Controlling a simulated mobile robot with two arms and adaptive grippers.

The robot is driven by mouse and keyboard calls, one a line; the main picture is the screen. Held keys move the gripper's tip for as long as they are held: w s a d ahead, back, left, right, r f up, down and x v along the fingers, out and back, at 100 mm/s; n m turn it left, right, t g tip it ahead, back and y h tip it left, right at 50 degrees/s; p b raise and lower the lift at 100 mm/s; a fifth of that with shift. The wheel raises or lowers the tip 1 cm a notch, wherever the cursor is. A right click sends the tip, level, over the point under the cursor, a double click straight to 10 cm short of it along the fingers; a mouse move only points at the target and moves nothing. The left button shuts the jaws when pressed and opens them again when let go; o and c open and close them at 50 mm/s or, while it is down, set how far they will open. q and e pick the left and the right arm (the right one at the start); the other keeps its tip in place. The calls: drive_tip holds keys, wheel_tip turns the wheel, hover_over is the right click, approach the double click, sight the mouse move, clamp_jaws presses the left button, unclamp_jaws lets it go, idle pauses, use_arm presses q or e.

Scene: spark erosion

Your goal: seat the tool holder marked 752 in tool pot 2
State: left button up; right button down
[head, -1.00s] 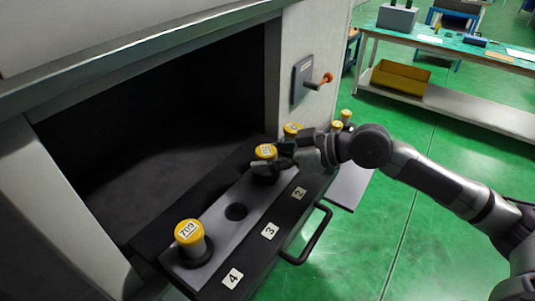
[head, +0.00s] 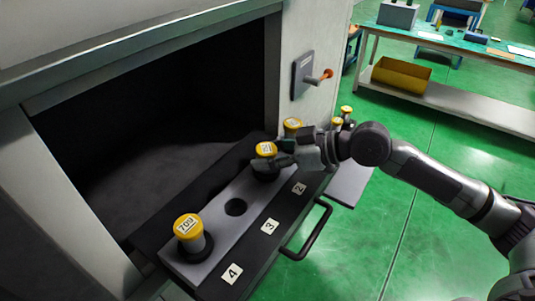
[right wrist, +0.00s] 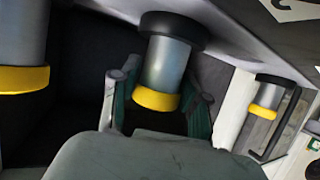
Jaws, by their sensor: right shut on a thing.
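My right gripper (head: 284,156) is shut on a tool holder with a yellow cap (head: 265,149), its label too small to read surely. It stands upright at the tray place beside label 2 (head: 299,188). In the right wrist view the gripper (right wrist: 158,112) has a finger on each side of this holder's silver body (right wrist: 166,65). Its black collar (right wrist: 172,27) is close to the grey tray plate; I cannot tell whether it is fully down. The pot itself is hidden under the holder. My left gripper is not in view.
Holder 709 (head: 189,229) stands by label 4. The hole by label 3 (head: 236,207) is empty. Another yellow-capped holder (head: 292,126) stands just beyond the held one, with more behind my gripper. A tray handle (head: 308,230) sticks out in front. The dark machine opening lies behind.

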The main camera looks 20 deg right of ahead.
sight(298, 179)
drive_tip(key=shift+c, duration=2.4)
unclamp_jaws()
drive_tip(key=shift+f, duration=0.1)
drive_tip(key=v, duration=0.7)
drive_tip(key=shift+s+d, duration=0.1)
drive_tip(key=shift+s, duration=0.05)
wheel_tip(298, 179, up, 7)
drive_tip(key=p, duration=0.5)
drive_tip(key=shift+d, duration=0.1)
